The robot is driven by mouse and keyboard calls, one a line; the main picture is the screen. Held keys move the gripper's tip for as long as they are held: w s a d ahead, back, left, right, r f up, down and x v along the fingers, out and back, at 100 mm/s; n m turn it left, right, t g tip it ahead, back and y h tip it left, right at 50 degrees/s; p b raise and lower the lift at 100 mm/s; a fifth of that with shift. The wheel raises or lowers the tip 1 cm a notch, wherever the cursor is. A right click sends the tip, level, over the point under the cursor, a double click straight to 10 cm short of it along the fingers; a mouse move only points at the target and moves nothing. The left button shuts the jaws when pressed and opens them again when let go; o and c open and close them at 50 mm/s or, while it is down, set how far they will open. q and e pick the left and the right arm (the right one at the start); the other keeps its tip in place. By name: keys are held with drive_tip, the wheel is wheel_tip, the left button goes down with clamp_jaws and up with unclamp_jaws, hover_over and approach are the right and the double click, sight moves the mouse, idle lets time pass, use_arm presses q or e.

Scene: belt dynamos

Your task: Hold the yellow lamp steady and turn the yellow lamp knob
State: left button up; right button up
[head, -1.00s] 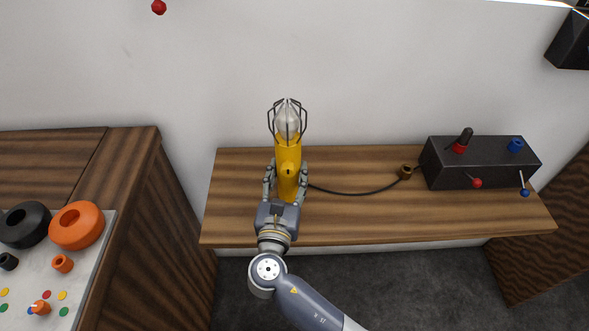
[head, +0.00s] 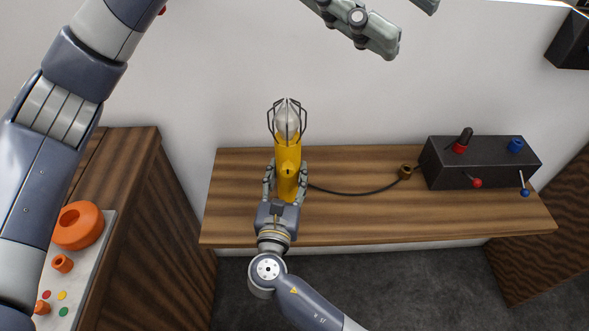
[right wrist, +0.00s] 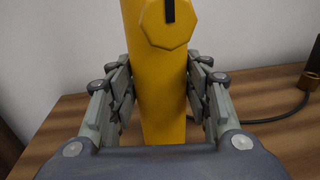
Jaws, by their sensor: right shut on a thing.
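The yellow lamp (head: 288,155) stands upright on the wooden table, with a clear bulb inside a dark wire cage on top. Its yellow knob (head: 287,171) faces me and carries a dark mark; in the right wrist view the knob (right wrist: 165,25) is at the top. My right gripper (head: 287,185) is shut on the lamp's lower body, with one finger on each side, below the knob. My left gripper (head: 411,31) is at the top edge of the head view, above and right of the lamp. Its fingers are apart and empty, and partly cut off.
A dark cord (head: 350,193) runs from the lamp to a brown plug (head: 405,171) beside a black control box (head: 450,170) on the wooden table (head: 370,225). A side cabinet with an orange ring (head: 78,225) stands left, partly behind my left arm.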

use_arm(q)
drive_tip(key=s+d+f+t+y, duration=0.2)
drive_tip(key=d+f+y, duration=0.25)
drive_tip(key=f, duration=0.55)
drive_tip(key=m+t+y, duration=0.3)
drive_tip(key=t+y, duration=1)
approach(289, 173)
drive_tip(key=x, duration=0.8)
drive_tip(key=shift+f, duration=0.1)
clamp_jaws()
